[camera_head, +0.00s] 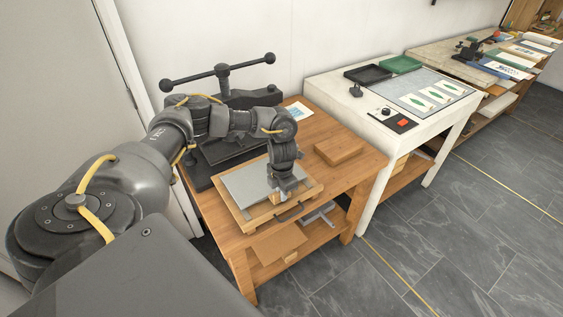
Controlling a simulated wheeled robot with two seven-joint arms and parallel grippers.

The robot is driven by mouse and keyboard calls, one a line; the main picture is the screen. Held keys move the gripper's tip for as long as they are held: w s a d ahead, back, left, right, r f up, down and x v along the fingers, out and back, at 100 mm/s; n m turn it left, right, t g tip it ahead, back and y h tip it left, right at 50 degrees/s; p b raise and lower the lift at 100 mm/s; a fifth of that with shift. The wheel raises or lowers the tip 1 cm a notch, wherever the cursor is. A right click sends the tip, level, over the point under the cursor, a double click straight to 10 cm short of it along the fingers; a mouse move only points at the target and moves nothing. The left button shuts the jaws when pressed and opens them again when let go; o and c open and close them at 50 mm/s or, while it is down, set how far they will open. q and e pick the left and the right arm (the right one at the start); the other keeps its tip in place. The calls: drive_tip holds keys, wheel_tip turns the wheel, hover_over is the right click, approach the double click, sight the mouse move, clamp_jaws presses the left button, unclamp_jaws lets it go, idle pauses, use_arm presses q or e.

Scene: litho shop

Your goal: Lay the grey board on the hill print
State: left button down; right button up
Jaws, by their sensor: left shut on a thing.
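A flat grey board (245,182) lies level over a wooden tray (252,223) with a dark front handle, on the wooden bench. My left gripper (280,193) reaches down from above and is shut at the board's right part, by a small pale wooden piece; I take it to be holding the board. Whether the board rests in the tray or hangs just above it is hard to tell. A small print with blue on it (297,111) lies at the back of the bench; I cannot tell if it is the hill print. My right gripper is not in view.
A dark press (222,72) with a ball-ended bar stands behind my left arm. A wooden block (338,150) lies right of the tray on the bench (362,168). A white table (345,101) with a black tray, a green tray and several prints stands further right.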

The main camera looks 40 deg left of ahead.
use_arm(q)
drive_tip(key=shift+f+b, duration=0.35)
drive_tip(key=shift+f, duration=0.15)
drive_tip(key=c, duration=1.4)
unclamp_jaws()
wheel_tip(320, 180, up, 5)
drive_tip(key=shift+w+b, duration=0.1)
drive_tip(key=shift+b, duration=0.5)
wheel_tip(320, 180, up, 6)
drive_tip(key=shift+f+p, duration=0.1)
drive_tip(key=shift+p, duration=0.3)
